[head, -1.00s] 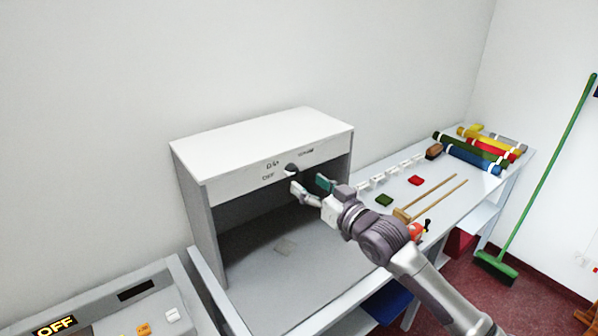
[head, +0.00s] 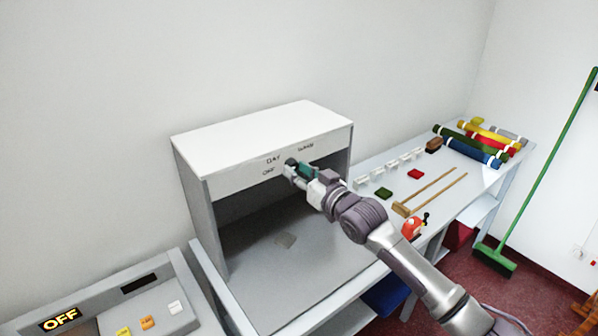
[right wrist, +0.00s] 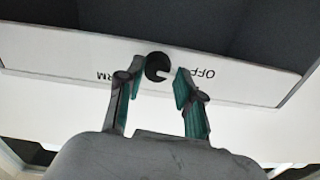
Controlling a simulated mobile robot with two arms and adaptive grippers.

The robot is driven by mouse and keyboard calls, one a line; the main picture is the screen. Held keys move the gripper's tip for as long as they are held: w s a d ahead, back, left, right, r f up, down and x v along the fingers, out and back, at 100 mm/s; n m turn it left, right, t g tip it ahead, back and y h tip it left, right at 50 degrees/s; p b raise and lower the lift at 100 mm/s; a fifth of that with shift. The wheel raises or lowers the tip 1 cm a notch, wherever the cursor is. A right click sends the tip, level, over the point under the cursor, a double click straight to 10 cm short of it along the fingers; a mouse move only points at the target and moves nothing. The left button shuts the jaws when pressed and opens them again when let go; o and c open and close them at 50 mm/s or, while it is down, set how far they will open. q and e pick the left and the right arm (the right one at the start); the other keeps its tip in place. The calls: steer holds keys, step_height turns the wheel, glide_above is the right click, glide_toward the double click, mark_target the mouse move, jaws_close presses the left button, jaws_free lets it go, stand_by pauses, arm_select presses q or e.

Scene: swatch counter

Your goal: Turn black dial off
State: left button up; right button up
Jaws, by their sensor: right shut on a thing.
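The black dial (right wrist: 156,65) is on the white front panel (head: 235,182) of a grey booth, between printed OFF and WARM labels; DAY stands above it in the head view. In the right wrist view the panel is upside down, and a pale notch shows on the dial's lower right edge. My right gripper (head: 291,168) is at the panel, its teal-padded fingers on either side of the dial and shut on it. In the head view the fingers cover most of the dial, so its setting is hard to tell. My left gripper is not in view.
A grey console (head: 178,322) with a lit OFF display stands at front left. Right of the booth, the table holds white blocks, a green (head: 383,193) and a red piece (head: 415,174), wooden sticks and colored rolls. A green broom (head: 540,165) leans at right.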

steer(key=shift+c, duration=0.7)
steer(key=shift+n, duration=0.7)
steer(key=o, duration=1.2)
steer(key=v, duration=1.2)
steer(key=shift+f, duration=0.15)
